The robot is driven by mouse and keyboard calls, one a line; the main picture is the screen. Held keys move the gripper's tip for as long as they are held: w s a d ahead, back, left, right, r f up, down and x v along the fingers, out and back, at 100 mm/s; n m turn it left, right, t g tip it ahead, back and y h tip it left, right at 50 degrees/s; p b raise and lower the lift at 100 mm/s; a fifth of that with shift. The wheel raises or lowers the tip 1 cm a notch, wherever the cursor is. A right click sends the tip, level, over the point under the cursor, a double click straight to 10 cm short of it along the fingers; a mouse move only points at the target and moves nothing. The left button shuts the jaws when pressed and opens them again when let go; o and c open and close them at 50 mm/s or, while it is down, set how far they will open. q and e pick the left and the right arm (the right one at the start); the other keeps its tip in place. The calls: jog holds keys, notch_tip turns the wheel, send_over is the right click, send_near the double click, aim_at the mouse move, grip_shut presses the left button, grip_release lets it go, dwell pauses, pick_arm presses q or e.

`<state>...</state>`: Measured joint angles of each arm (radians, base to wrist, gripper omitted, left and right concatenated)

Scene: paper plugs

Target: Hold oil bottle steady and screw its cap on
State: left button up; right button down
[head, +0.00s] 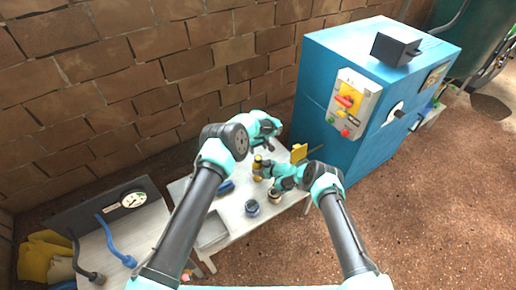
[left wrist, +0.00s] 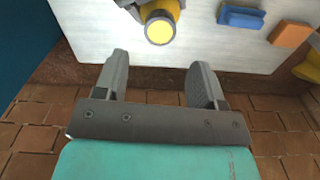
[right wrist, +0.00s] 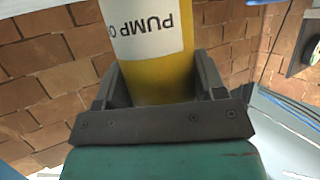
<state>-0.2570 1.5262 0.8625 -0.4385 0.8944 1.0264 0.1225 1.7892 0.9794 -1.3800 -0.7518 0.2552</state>
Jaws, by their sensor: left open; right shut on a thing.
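The yellow oil bottle (head: 258,173) stands upright on the white table. In the right wrist view its white label (right wrist: 148,35) reads "PUMP O", upside down. My right gripper (head: 267,171) is shut around the bottle's side. In the left wrist view the bottle's top (left wrist: 160,29) is a pale yellow disc with a dark ring; I cannot tell whether this is the cap or the bare neck. My left gripper (head: 262,146) is open and empty, behind and above the bottle. Its fingers (left wrist: 158,82) point toward the bottle top, apart from it.
On the white table (head: 237,209) are a blue block (head: 226,187), two small jars (head: 252,207) (head: 275,196) and a grey tray (head: 212,232). An orange block (left wrist: 289,33) shows in the left wrist view. A blue cabinet (head: 340,100) and brick wall stand behind.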

aim_at(258, 158)
pick_arm(q)
jog(key=shift+n, duration=0.6)
jog(key=shift+f, duration=4)
jog(key=shift+c, duration=0.4)
jog(key=c, duration=0.7)
jog(key=o, duration=0.9)
jog(key=shift+c, duration=0.2)
